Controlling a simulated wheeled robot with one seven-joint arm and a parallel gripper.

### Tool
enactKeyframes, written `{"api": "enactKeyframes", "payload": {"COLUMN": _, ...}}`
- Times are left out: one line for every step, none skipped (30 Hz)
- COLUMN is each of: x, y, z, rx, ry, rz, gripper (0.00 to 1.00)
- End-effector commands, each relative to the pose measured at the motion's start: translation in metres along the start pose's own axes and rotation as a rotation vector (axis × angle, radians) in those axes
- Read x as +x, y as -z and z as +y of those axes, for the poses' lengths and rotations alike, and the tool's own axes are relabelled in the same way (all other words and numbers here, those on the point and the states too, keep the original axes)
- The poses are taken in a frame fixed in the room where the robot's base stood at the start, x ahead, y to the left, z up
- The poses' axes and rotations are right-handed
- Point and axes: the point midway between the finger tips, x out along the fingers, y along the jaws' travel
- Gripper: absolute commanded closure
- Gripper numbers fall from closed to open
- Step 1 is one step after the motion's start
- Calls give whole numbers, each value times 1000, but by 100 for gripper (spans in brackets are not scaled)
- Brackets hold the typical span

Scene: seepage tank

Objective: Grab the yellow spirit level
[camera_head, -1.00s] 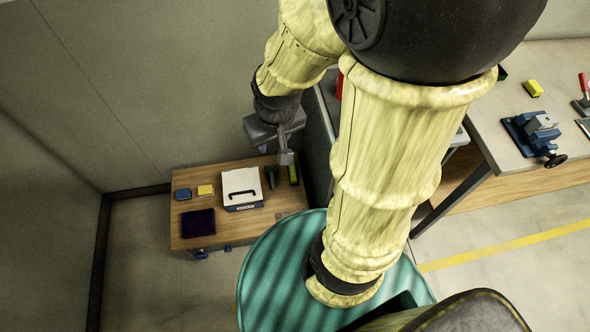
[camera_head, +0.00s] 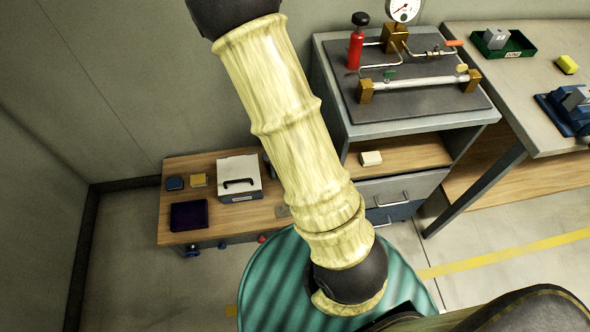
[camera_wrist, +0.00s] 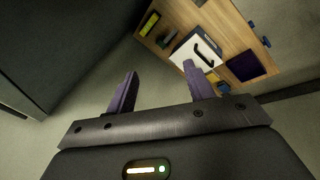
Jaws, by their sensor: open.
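The yellow spirit level (camera_wrist: 149,24) lies near one end of the low wooden bench (camera_wrist: 182,17), at the upper left of the wrist view. In the head view my arm hides that part of the bench, so the level is not seen there. My gripper (camera_wrist: 159,72) shows in the wrist view with its two fingers spread and nothing between them. It is apart from the bench and the level. The head view does not show it.
The bench also holds a white case (camera_head: 238,178) with a black handle, a dark purple tray (camera_head: 188,215), a yellow block (camera_head: 198,180) and a blue item (camera_head: 175,183). A cabinet with a gauge rig (camera_head: 418,103) stands right of my arm; a worktable (camera_head: 520,90) is beyond.

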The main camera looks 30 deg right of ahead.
Motion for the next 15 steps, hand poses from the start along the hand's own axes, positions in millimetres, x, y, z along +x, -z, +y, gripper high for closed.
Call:
{"api": "enactKeyframes", "payload": {"x": 38, "y": -9, "z": -9, "rx": -64, "ry": -27, "rz": -14, "gripper": 47}}
{"api": "enactKeyframes", "payload": {"x": 52, "y": -12, "z": -9, "rx": -103, "ry": -48, "rz": -19, "gripper": 47}}
{"api": "enactKeyframes", "payload": {"x": 70, "y": -16, "z": -11, "rx": -159, "ry": -75, "rz": -25, "gripper": 47}}
{"api": "enactKeyframes", "payload": {"x": 84, "y": -20, "z": -11, "rx": -201, "ry": -96, "rz": -30, "gripper": 47}}
{"api": "enactKeyframes", "payload": {"x": 97, "y": -23, "z": -12, "rx": -245, "ry": -117, "rz": -36, "gripper": 47}}
{"api": "enactKeyframes", "payload": {"x": 114, "y": -28, "z": -12, "rx": -305, "ry": -145, "rz": -46, "gripper": 47}}
{"api": "enactKeyframes", "payload": {"x": 127, "y": -32, "z": -13, "rx": -350, "ry": -167, "rz": -53, "gripper": 47}}
{"api": "enactKeyframes", "payload": {"x": 139, "y": -35, "z": -13, "rx": -397, "ry": -189, "rz": -61, "gripper": 47}}
{"api": "enactKeyframes", "payload": {"x": 155, "y": -40, "z": -13, "rx": -461, "ry": -217, "rz": -72, "gripper": 47}}
{"api": "enactKeyframes", "payload": {"x": 167, "y": -43, "z": -13, "rx": -510, "ry": -240, "rz": -81, "gripper": 47}}
{"api": "enactKeyframes", "payload": {"x": 178, "y": -46, "z": -14, "rx": -560, "ry": -263, "rz": -89, "gripper": 47}}
{"api": "enactKeyframes", "payload": {"x": 193, "y": -50, "z": -13, "rx": -629, "ry": -294, "rz": -102, "gripper": 47}}
{"api": "enactKeyframes", "payload": {"x": 204, "y": -53, "z": -14, "rx": -681, "ry": -317, "rz": -111, "gripper": 47}}
{"api": "enactKeyframes", "payload": {"x": 215, "y": -56, "z": -13, "rx": -734, "ry": -340, "rz": -121, "gripper": 47}}
{"api": "enactKeyframes", "payload": {"x": 229, "y": -60, "z": -14, "rx": -807, "ry": -371, "rz": -134, "gripper": 47}}
